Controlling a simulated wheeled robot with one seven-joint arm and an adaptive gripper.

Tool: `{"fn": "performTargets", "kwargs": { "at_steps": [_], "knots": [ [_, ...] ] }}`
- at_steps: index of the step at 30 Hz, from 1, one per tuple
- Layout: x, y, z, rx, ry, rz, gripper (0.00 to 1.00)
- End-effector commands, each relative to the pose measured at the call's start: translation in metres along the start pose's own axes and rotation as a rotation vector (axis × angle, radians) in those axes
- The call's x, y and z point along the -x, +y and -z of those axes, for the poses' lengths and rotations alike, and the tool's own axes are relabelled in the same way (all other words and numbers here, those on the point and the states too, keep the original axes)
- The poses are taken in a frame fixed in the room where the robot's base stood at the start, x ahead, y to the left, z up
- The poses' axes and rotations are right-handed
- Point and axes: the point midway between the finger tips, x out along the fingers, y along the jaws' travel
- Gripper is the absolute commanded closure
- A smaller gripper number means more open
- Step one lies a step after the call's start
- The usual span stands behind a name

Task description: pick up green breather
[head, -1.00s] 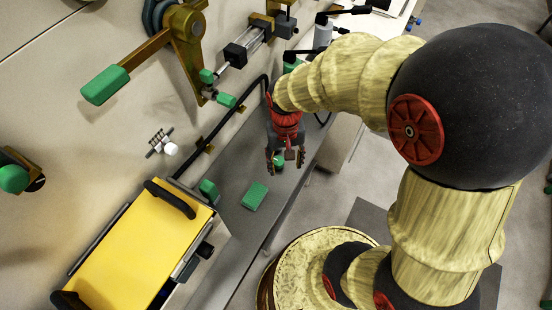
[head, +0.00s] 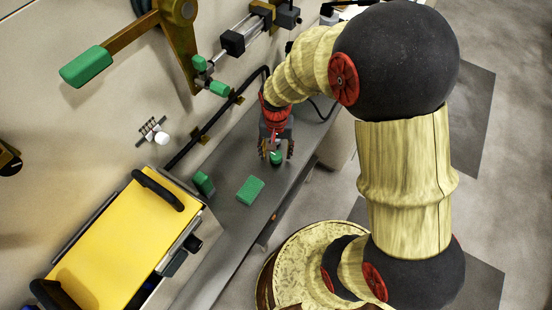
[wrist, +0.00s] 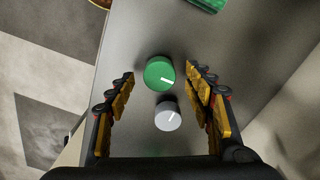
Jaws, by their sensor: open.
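The green breather (wrist: 159,72) is a round green cap with a white mark on its top. In the wrist view it lies between my fingertips, with a gap on each side. In the head view the breather (head: 277,158) shows as a small green spot on the grey bench, just under the fingers. My gripper (head: 276,151) is open and points down over it. It also shows in the wrist view (wrist: 161,74), with a finger on either side and nothing held. A grey round cap (wrist: 168,116) with a white mark sits close to the breather, nearer the palm.
A green block (head: 250,190) lies on the grey bench (head: 228,217), left of my gripper. A yellow-topped box (head: 125,240) with black handles stands farther left. The wall behind carries a green-handled lever (head: 88,66) and a dark pipe. The bench's front edge is close by.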

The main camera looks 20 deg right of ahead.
Motion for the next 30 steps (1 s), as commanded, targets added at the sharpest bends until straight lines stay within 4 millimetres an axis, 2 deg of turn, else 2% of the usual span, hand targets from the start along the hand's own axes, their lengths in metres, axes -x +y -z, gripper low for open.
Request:
{"fn": "performTargets", "kwargs": {
  "at_steps": [1,3,11,30],
  "knots": [
    [-0.0117,0.0006,-0.0016,0.0,-0.003,-0.002,0.48],
    [-0.0178,0.0005,-0.0016,0.0,-0.003,-0.002,0.48],
    [-0.0182,0.0001,-0.001,0.001,-0.001,0.0,0.48],
    [-0.0181,0.0001,-0.0011,0.001,-0.001,-0.001,0.85]
  ]
}}
